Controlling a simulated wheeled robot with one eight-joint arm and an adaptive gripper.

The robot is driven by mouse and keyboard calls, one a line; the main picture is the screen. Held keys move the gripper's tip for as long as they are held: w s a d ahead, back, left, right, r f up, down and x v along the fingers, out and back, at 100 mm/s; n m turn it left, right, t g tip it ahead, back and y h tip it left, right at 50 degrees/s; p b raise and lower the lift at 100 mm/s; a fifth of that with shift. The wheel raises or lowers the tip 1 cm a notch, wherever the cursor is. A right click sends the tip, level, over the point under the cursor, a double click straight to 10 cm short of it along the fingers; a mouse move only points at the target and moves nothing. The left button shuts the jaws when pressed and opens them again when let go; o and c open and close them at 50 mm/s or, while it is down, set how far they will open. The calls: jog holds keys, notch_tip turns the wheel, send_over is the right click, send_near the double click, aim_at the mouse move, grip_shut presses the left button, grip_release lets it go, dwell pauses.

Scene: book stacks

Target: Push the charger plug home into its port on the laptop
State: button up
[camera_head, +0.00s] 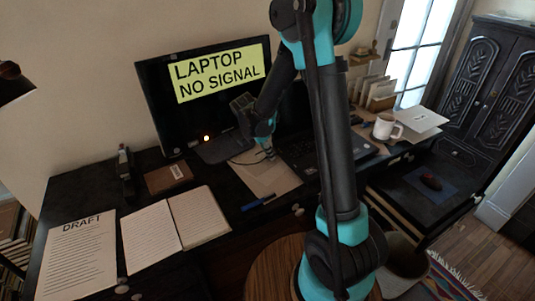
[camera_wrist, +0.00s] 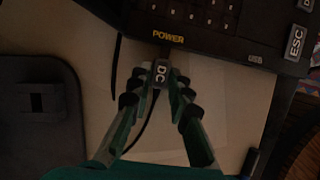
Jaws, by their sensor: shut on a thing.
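The dark laptop (camera_head: 300,152) stands on the desk, partly hidden behind my arm in the head view. In the wrist view the laptop's near side (camera_wrist: 210,45) runs across the top, with a yellow POWER label and a USB label farther right. My gripper (camera_wrist: 160,84) is shut on the charger plug (camera_wrist: 161,73), a small dark block marked DC. The plug's tip points at the laptop edge just below the POWER label. I cannot tell how deep the tip sits in the port. A black cable (camera_wrist: 143,134) trails back between my fingers. In the head view my gripper (camera_head: 267,150) is beside the laptop's left side.
A monitor (camera_head: 218,76) reading LAPTOP NO SIGNAL stands behind on the left. Pale paper (camera_head: 262,178) lies under my gripper, with a blue marker (camera_head: 258,203) in front. An open notebook (camera_head: 178,222) lies left. A white mug (camera_head: 385,127) stands right of the laptop.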

jog(key=shift+w+d, duration=0.3)
jog(key=shift+d, duration=0.35)
jog(key=o, duration=0.9)
jog(key=shift+o, duration=0.2)
jog(key=v, duration=1.2)
jog(key=shift+s+d, duration=0.1)
jog(key=s+d+f+m+y, duration=0.1)
jog(key=s+d+f+m, duration=0.1)
jog(key=s+d+m, duration=0.2)
jog(key=s+d+f+m+t+y, duration=0.1)
jog(key=s+d+f+m, duration=0.2)
jog(key=s+m, duration=0.7)
jog(key=s+d+f+m+t+y, duration=0.1)
jog(key=s+d+f+m+y, duration=0.1)
jog(key=s+d+m, duration=0.4)
jog(key=s+f+m, duration=0.1)
jog(key=m, duration=0.2)
jog(key=shift+s+d, duration=0.2)
jog(key=shift+s, duration=0.1)
